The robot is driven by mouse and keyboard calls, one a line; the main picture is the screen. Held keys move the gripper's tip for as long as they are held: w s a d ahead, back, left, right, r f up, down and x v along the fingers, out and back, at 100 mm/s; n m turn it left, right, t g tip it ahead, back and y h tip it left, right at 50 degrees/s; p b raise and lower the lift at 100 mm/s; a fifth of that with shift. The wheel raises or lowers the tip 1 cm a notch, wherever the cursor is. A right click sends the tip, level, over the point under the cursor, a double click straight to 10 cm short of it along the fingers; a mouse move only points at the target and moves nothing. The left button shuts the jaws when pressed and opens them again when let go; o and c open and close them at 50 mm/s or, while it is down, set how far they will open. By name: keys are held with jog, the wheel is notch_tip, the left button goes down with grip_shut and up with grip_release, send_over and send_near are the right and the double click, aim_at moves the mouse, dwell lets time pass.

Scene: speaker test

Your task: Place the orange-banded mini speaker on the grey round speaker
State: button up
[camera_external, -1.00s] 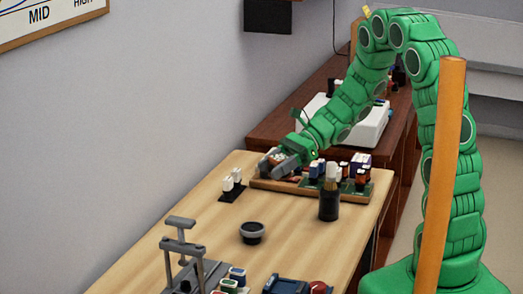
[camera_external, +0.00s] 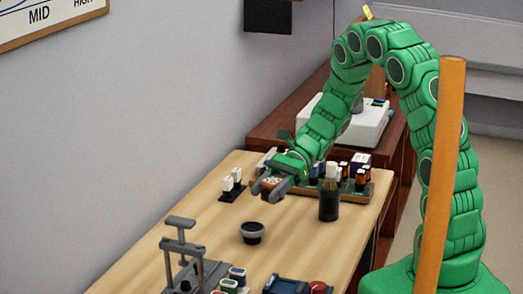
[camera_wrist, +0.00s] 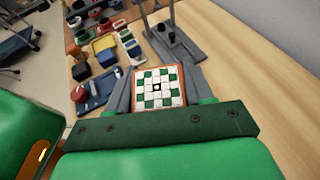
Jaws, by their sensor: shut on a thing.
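My gripper (camera_external: 267,190) is above the light wooden table, shut on a small square block with an orange edge, which I take for the orange-banded mini speaker (camera_wrist: 158,88). In the wrist view its near face has a white and green checked pattern, and it sits between the two grey fingers. A dark grey round thing with a hollow top, which I take for the grey round speaker (camera_external: 252,233), stands on the table nearer the camera than my gripper. I cannot make it out in the wrist view; the held block may hide it.
A dark bottle (camera_external: 329,201) stands right of my gripper. A tray (camera_external: 355,193) with several small jars lies behind it. Two white-topped items (camera_external: 231,184) stand at left. A grey press-like stand (camera_external: 182,250) and small coloured containers are at the front. Table around the round speaker is clear.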

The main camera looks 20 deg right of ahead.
send_over(249, 229)
notch_tip(249, 229, down, 6)
jog(key=shift+f, duration=0.15)
jog(key=shift+w+a+f, duration=0.1)
jog(key=shift+f, duration=1.55)
jog(key=shift+f, duration=0.15)
jog(key=o, duration=1.1)
jog(key=shift+r, duration=0.2)
jog(key=v, duration=1.2)
jog(key=shift+f, duration=0.1)
